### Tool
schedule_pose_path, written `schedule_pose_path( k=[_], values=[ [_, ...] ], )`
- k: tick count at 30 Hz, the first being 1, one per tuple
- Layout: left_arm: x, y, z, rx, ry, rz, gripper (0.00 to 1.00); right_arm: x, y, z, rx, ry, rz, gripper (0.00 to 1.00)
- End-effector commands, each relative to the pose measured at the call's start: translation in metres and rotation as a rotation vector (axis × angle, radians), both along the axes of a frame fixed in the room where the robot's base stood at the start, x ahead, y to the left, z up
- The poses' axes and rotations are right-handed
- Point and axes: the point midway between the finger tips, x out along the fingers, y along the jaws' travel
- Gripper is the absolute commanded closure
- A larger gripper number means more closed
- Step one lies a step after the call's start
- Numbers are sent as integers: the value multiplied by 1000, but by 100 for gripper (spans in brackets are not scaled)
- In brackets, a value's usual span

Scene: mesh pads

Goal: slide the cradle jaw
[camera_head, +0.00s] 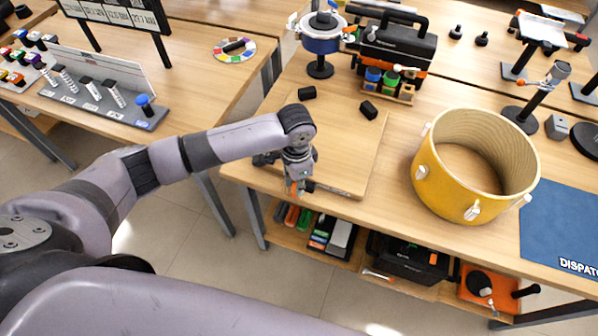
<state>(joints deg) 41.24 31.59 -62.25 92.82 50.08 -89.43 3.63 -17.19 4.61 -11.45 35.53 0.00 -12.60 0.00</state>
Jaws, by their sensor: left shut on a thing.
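A flat light wooden board (345,150) lies at the table's left front corner. Two short black blocks, one at the back (307,93) and one to its right (369,110), stand on it; they look like cradle jaws. My left gripper (296,186) points down at the board's front edge. It is shut on a small dark piece (308,187), seemingly the cradle jaw, mostly hidden by the fingers. Another dark part shows left of my wrist, and I cannot tell what it is. My right gripper is not in view.
A yellow drum shell (425,160) stands right of the board. A black toolbox (398,48) and a blue pot on a stand (321,45) are behind it. A blue mat (560,225) lies at the right. A lower shelf holds tools and cases. A gap separates the left table.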

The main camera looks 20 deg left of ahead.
Motion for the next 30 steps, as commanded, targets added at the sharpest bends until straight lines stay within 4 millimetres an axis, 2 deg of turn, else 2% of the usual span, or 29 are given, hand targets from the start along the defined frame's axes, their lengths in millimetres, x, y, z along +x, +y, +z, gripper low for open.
schedule_pose_path(
  k=[7, 8, 17, 26, 30],
  values=[
    [0, 0, 0, 1, 1, 0, 100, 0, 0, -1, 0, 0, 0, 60],
    [0, 0, 0, 1, 1, 0, 78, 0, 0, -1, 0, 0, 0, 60],
    [0, 0, 0, 1, 1, 0, 57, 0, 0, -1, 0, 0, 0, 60],
    [0, 0, 1, 1, -1, 0, 57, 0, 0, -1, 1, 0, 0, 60],
    [2, 0, 12, -1, -4, 1, 57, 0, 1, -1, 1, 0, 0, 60]
  ],
)
